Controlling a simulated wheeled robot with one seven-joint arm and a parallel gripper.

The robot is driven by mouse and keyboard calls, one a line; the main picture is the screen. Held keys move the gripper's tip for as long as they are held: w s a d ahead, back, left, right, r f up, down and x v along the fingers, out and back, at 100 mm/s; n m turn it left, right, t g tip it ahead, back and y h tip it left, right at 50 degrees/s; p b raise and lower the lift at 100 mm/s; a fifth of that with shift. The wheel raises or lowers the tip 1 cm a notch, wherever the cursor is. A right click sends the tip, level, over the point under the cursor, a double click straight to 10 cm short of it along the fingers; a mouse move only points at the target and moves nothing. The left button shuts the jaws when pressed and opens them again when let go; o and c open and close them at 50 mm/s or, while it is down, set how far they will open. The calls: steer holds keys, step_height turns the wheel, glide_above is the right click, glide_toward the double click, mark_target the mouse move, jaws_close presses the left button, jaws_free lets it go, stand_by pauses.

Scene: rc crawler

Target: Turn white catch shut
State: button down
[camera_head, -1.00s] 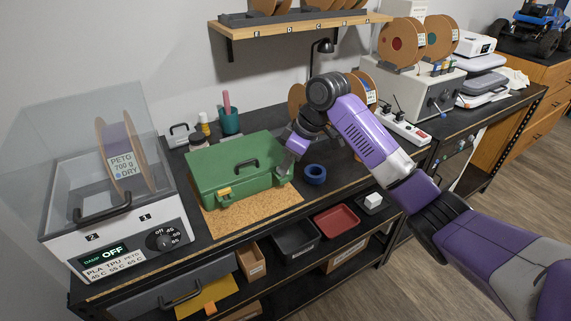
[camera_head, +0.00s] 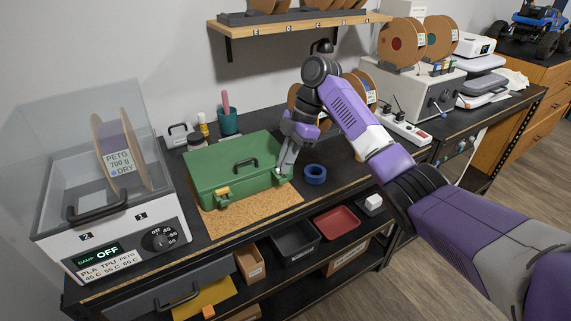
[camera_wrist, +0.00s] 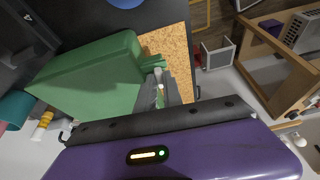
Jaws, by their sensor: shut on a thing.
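The green case (camera_head: 232,172) lies with its lid down on a cork mat (camera_head: 252,212) on the dark bench. A yellow catch (camera_head: 223,193) is on the left of its front face. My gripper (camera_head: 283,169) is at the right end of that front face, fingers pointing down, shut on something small. This is where the white catch would sit; the fingers hide it, so its angle cannot be read. In the wrist view the green case (camera_wrist: 90,80) is at the left, and my fingers (camera_wrist: 159,92) reach to its edge beside the cork mat (camera_wrist: 172,45).
A blue tape ring (camera_head: 314,174) lies just right of my gripper. A clear-lidded filament dryer (camera_head: 110,225) stands at the left. A teal cup (camera_head: 228,122) and small bottles stand behind the case. A shelf (camera_head: 300,38) hangs above.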

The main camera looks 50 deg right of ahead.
steer(key=shift+w+r+n, duration=0.1)
steer(key=shift+n, duration=0.3)
steer(key=c, duration=1.5)
jaws_free()
